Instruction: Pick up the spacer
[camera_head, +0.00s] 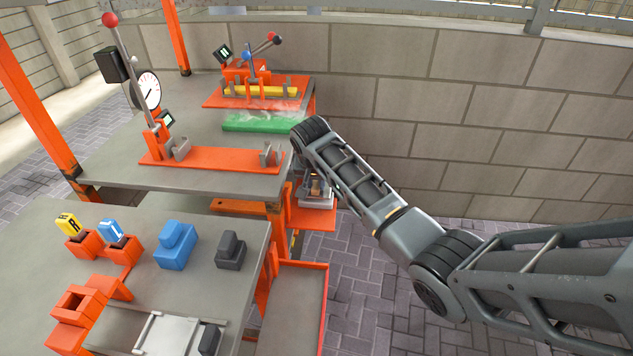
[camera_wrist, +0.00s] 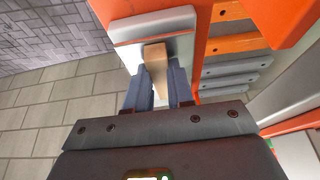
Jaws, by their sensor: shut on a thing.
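The spacer appears to be the small tan block (camera_wrist: 156,62) in the wrist view. My gripper (camera_wrist: 159,80) has its two blue-grey fingers shut on this block, one on each side. The block's far end lies over a shiny metal tray (camera_wrist: 128,30); I cannot tell whether it touches it. In the head view my gripper (camera_head: 315,183) is low beside the bench, under the end of my arm and partly hidden. The metal tray (camera_head: 317,203) shows there on an orange shelf (camera_head: 325,218).
An orange frame (camera_wrist: 225,45) and several grey slats (camera_wrist: 235,75) are close on the right in the wrist view. A block wall (camera_head: 480,110) stands behind.

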